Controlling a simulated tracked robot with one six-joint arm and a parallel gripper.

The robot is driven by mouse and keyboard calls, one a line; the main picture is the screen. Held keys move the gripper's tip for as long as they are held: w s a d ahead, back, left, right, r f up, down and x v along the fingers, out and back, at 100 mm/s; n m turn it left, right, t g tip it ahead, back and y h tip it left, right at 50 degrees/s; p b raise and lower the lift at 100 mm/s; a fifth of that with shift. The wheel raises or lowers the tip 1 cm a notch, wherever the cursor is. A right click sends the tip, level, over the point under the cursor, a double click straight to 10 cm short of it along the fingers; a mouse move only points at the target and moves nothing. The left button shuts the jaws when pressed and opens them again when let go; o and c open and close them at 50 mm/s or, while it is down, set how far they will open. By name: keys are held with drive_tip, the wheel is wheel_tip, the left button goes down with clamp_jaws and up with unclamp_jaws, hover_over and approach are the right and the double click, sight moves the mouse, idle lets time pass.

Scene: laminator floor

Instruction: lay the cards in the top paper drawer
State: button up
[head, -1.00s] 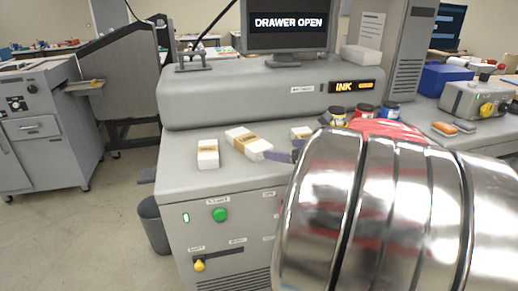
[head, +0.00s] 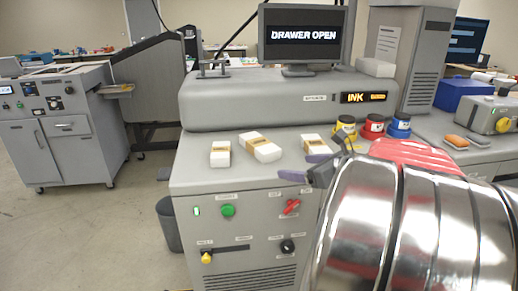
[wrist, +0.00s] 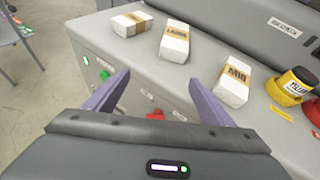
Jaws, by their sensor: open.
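Three white card packs with tan bands lie on the grey machine's top: a left pack (head: 220,153), a middle pack (head: 261,147) and a right pack (head: 316,145). In the wrist view the right pack (wrist: 234,84) reads "MID"; the left pack (wrist: 131,24) and middle pack (wrist: 175,41) have labels too small to read surely. My gripper (head: 305,167) is open and empty, its purple fingers at the machine's front edge, near the right pack. The fingers (wrist: 158,80) also show in the wrist view, apart from the packs. The monitor (head: 304,36) reads "DRAWER OPEN". I cannot make out an open drawer.
Yellow, red and blue ink pots (head: 372,127) stand right of the packs. The front panel has a green button (head: 228,211), a red switch (head: 292,207) and a black knob (head: 287,246). A grey bin (head: 168,224) stands left.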

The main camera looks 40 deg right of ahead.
drive_tip(key=a+f+n+g+y, duration=0.2)
drive_tip(key=a+n, duration=0.5)
drive_tip(key=a, duration=0.5)
drive_tip(key=a+f+n+g+y, duration=0.25)
drive_tip(key=a+n, duration=0.45)
drive_tip(key=a, duration=0.5)
drive_tip(key=s+a+f+n+g+h, duration=0.2)
drive_tip(key=s+a+n, duration=0.9)
drive_tip(key=n, duration=1)
drive_tip(key=shift+s+a+f+g+h, duration=0.15)
drive_tip(key=shift+a+f+g+h, duration=0.25)
drive_tip(key=shift+h, duration=0.65)
drive_tip(key=shift+d+r, duration=0.1)
drive_tip(key=shift+c, duration=0.2)
